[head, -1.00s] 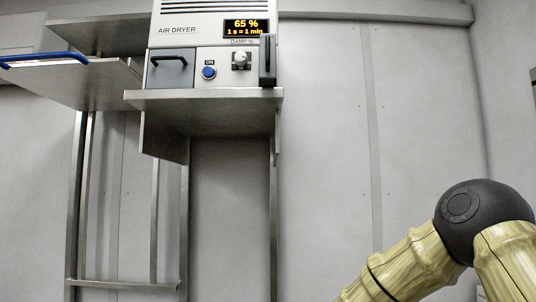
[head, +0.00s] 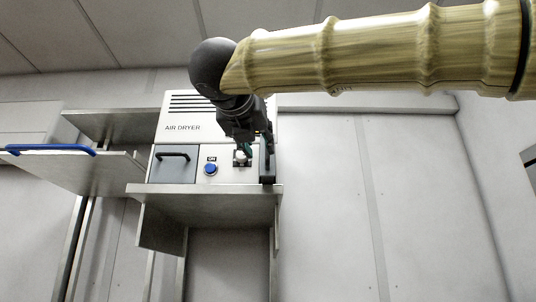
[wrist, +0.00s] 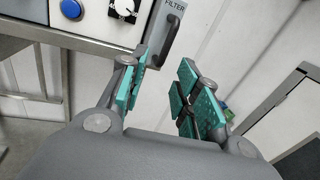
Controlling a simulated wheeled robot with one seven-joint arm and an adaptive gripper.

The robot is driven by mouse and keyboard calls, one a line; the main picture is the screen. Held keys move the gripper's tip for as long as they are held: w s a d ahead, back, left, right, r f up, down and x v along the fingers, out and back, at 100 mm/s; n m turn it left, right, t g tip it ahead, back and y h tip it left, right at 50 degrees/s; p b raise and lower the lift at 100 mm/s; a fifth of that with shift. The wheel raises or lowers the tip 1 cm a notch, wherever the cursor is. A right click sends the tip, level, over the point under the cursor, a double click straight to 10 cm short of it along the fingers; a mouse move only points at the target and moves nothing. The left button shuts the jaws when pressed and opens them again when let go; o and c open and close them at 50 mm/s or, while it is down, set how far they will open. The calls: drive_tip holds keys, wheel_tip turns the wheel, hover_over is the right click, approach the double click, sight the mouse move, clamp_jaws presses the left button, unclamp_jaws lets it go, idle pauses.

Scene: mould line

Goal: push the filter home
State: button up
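The air dryer (head: 178,128) stands on a metal shelf. Its filter (head: 265,164), a dark upright part, is at the right end of the dryer's front, partly hidden by my gripper. The wrist view shows the FILTER label and a dark, curved filter handle (wrist: 170,38). How far the filter stands out I cannot tell. My gripper (wrist: 165,60) is open, its teal-padded fingers apart with nothing between them. The filter handle lies just beyond the left finger's tip. In the head view my gripper (head: 245,146) hangs in front of the dryer's right part.
A blue button (head: 210,169) marked ON and a white knob (wrist: 124,9) are left of the filter. A grey door with a handle (head: 173,157) is further left. The metal shelf (head: 205,196) juts out below. A blue-handled tray (head: 60,165) sticks out at left. The right wall is clear.

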sight(267, 156)
drive_tip(key=shift+m, duration=0.3)
drive_tip(key=w+p, duration=0.1)
drive_tip(key=w, duration=0.1)
drive_tip(key=w+d+r+p, duration=0.1)
drive_tip(key=w+p, duration=0.1)
drive_tip(key=w, duration=0.1)
drive_tip(key=w+d+r+p, duration=0.1)
drive_tip(key=w+p, duration=0.1)
drive_tip(key=w, duration=0.1)
drive_tip(key=shift+r, duration=0.2)
clamp_jaws()
